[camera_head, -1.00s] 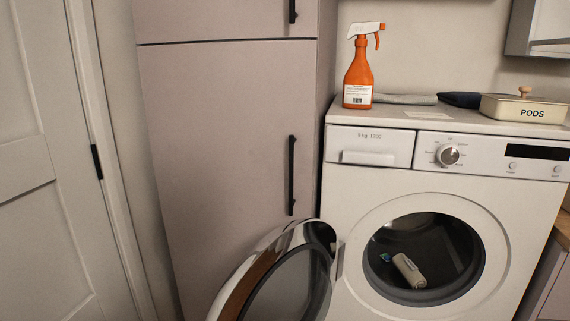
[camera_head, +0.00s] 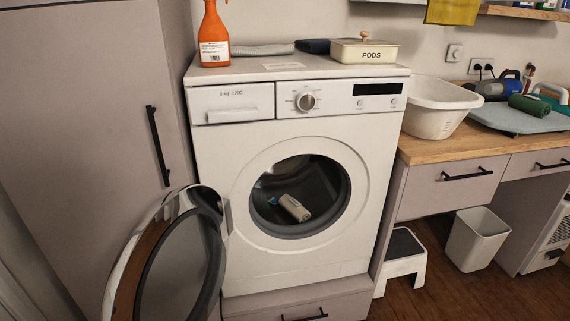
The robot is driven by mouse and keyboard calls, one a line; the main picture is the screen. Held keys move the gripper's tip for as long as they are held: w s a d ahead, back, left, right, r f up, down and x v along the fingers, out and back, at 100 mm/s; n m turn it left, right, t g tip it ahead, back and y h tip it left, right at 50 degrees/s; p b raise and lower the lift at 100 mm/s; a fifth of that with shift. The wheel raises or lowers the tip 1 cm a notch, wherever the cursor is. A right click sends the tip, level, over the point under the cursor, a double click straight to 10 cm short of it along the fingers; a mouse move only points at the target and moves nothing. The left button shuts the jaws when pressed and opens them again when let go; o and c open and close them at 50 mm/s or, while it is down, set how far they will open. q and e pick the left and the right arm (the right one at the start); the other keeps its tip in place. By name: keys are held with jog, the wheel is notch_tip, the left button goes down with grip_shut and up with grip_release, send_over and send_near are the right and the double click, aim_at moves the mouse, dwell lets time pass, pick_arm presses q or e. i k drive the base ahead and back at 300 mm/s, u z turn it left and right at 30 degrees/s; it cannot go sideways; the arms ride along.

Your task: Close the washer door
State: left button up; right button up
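The white washer (camera_head: 310,262) stands at the middle of the head view. Its round door (camera_head: 175,262), with a chrome rim and dark glass, is swung wide open to the left, hinged at the left side of the opening. The drum opening (camera_head: 298,196) is uncovered. A rolled light cloth (camera_head: 294,207) with a small blue part lies inside the drum. Neither of my grippers shows in the view.
A tall cabinet (camera_head: 85,110) stands left, close behind the open door. An orange spray bottle (camera_head: 213,38) and a PODS box (camera_head: 364,50) stand on the washer. To the right are a counter with a white basin (camera_head: 437,107), a step stool (camera_head: 402,256) and a bin (camera_head: 475,239).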

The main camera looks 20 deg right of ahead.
aim_at(123, 293)
jog(key=k, duration=0.5)
jog(key=z, duration=2.3)
jog(key=i, duration=1.7)
jog(key=u, duration=2.35)
